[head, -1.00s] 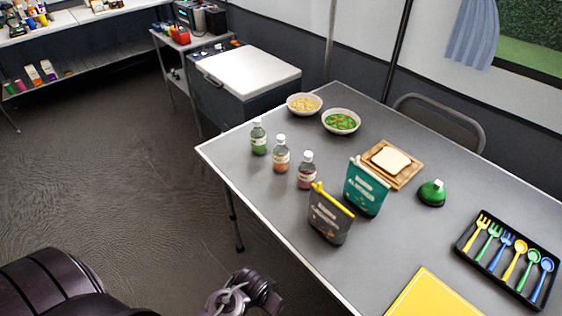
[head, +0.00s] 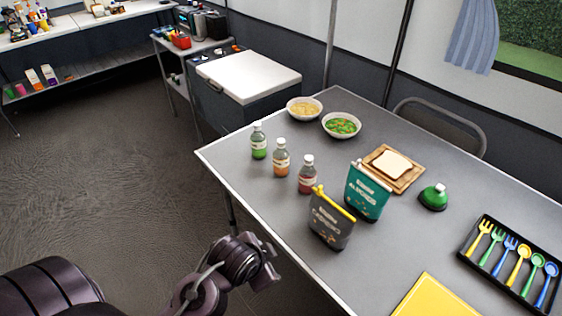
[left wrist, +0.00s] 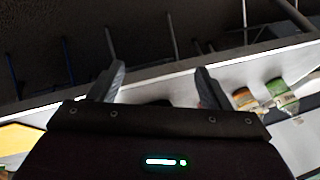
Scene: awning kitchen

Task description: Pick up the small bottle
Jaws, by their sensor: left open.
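In the left wrist view my left gripper (left wrist: 158,84) is open and empty. The orange bottle (left wrist: 245,99) and the green bottle (left wrist: 281,92) show right of its fingers, apart from them. My right gripper is not in view.
A grey pouch (head: 331,222) and a teal pouch (head: 367,192) stand close to the reddish bottle. Two bowls (head: 304,110) (head: 341,126) sit behind the bottles. A bread board (head: 412,180), a green-topped item (head: 433,197), a utensil tray (head: 467,254) and a yellow mat (head: 435,298) lie right.

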